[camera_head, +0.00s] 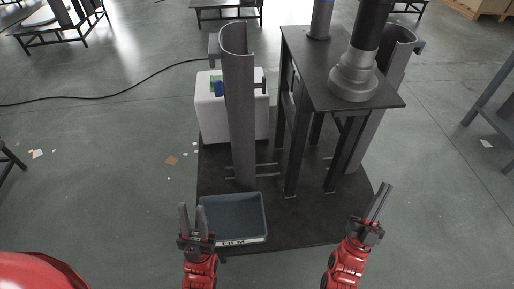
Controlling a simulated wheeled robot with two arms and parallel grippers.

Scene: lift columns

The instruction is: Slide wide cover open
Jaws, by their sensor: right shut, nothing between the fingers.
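Two tall grey curved covers stand upright on the dark base plate. The left cover (241,110) stands in front of a white box. The right cover (383,95) stands behind the dark table's right side, partly hidden by it. I cannot tell for sure which one is the wide cover. My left gripper (192,208) is open and empty at the left edge of the grey bin, low and in front of the left cover, apart from it. My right gripper (383,188) is shut and empty, near the plate's front right corner, apart from the right cover.
A dark table (315,65) with a black and grey cylinder (357,70) stands between the covers. A grey bin (235,215) labelled FILM sits at the plate's front. The white box (212,115) and a black cable (110,97) are at left. Floor at both sides is mostly clear.

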